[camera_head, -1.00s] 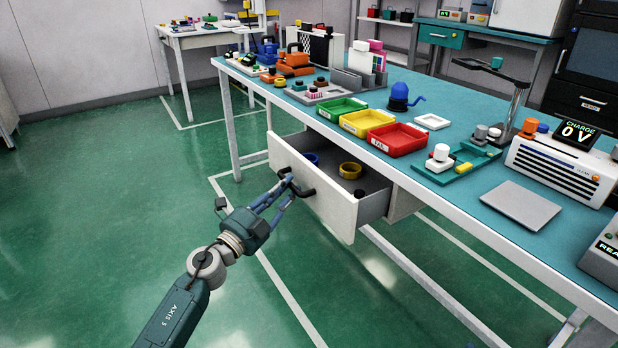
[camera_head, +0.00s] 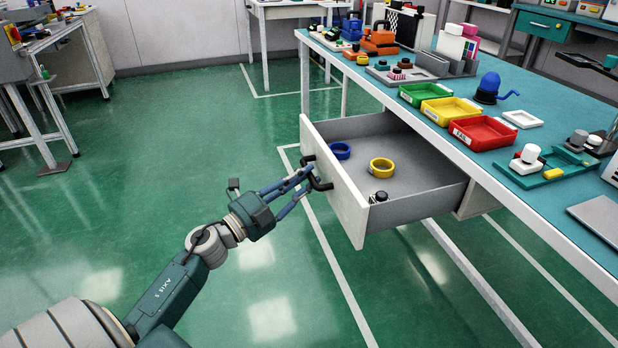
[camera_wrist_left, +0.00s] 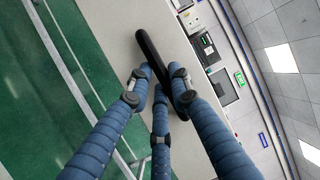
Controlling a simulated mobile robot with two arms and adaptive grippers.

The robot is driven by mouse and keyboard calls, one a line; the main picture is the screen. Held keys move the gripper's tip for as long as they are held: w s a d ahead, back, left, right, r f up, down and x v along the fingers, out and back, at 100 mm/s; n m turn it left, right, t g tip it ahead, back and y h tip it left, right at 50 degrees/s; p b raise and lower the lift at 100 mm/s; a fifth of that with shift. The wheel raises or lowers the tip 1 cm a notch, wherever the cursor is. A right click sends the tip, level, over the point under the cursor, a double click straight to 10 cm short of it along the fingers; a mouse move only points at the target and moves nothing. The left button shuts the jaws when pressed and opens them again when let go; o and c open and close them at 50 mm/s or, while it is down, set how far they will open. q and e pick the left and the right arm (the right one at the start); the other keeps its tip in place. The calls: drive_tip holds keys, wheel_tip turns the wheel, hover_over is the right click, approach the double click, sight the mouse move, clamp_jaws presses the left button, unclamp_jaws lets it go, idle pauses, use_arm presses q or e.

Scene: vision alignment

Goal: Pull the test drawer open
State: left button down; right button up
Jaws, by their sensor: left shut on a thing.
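The test drawer (camera_head: 340,195) is a light grey drawer under the teal-topped bench, and it stands well open. Inside lie a blue ring (camera_head: 340,150), a yellow ring (camera_head: 381,168) and a small black item (camera_head: 379,196). A black bar handle (camera_head: 322,184) is on its front; the handle (camera_wrist_left: 148,50) also crosses the left wrist view. My left gripper (camera_head: 309,178) is shut on this handle. In the left wrist view its blue fingers (camera_wrist_left: 160,92) close around the bar. My right gripper is not in view.
The bench top (camera_head: 560,110) carries green (camera_head: 426,94), yellow (camera_head: 450,110) and red (camera_head: 483,132) trays, and a blue cranked device (camera_head: 489,88). A bench leg (camera_head: 305,80) stands left of the drawer. The green floor (camera_head: 190,130) in front is clear.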

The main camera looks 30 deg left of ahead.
use_arm(q)
drive_tip(key=c, duration=1.6)
unclamp_jaws()
drive_tip(key=shift+o, duration=0.2)
drive_tip(key=v, duration=1.2)
